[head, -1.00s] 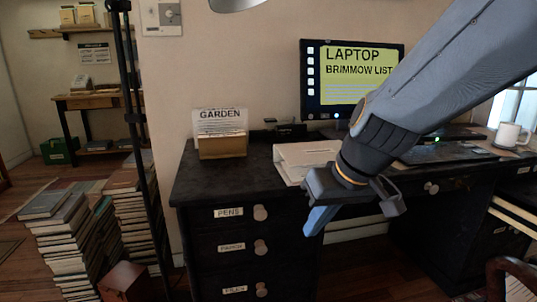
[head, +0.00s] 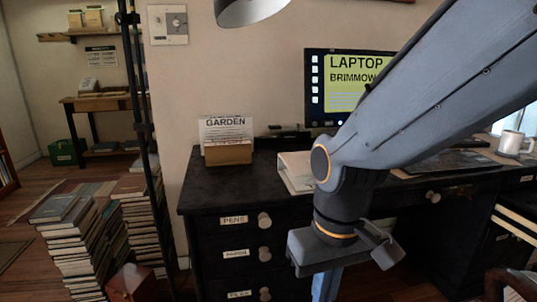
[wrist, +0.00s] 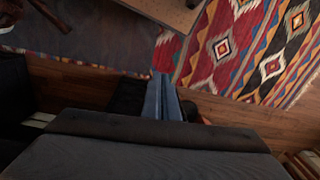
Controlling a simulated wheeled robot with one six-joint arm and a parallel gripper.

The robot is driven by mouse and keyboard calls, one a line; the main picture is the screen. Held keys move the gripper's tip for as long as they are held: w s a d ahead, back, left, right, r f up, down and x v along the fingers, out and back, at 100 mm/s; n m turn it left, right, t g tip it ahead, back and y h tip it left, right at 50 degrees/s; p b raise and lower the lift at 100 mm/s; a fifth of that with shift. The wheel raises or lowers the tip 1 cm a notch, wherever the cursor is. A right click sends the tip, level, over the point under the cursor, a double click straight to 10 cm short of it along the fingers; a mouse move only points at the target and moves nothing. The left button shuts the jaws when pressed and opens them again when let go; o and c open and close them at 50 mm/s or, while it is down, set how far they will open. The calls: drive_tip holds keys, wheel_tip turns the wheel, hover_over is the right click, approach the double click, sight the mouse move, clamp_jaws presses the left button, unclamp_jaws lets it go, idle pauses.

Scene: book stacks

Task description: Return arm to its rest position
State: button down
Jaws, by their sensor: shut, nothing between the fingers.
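My arm (head: 430,90) reaches in from the upper right of the head view and bends down at the wrist. My gripper (head: 327,286) points down in front of the dark desk (head: 215,190), its blue fingers partly cut off by the lower edge of the picture. In the wrist view the two blue fingers of my gripper (wrist: 166,98) lie together, shut, with nothing held. Below them are the wooden floor and part of a patterned rug (wrist: 265,50).
On the desk are a card holder marked GARDEN (head: 228,153), a white binder (head: 294,172), a monitor (head: 345,85) partly behind my arm, and a mug (head: 513,144). Tall book stacks (head: 80,245) and a dark pole (head: 140,130) stand at left.

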drive_tip(key=d+r+m+p, duration=0.3)
drive_tip(key=d+r+p, duration=0.7)
drive_tip(key=p, duration=0.8)
wheel_tip(320, 180, up, 3)
drive_tip(key=shift+s+d+f+h, duration=0.2)
drive_tip(key=shift+s+h, duration=0.1)
drive_tip(key=shift+s, duration=0.15)
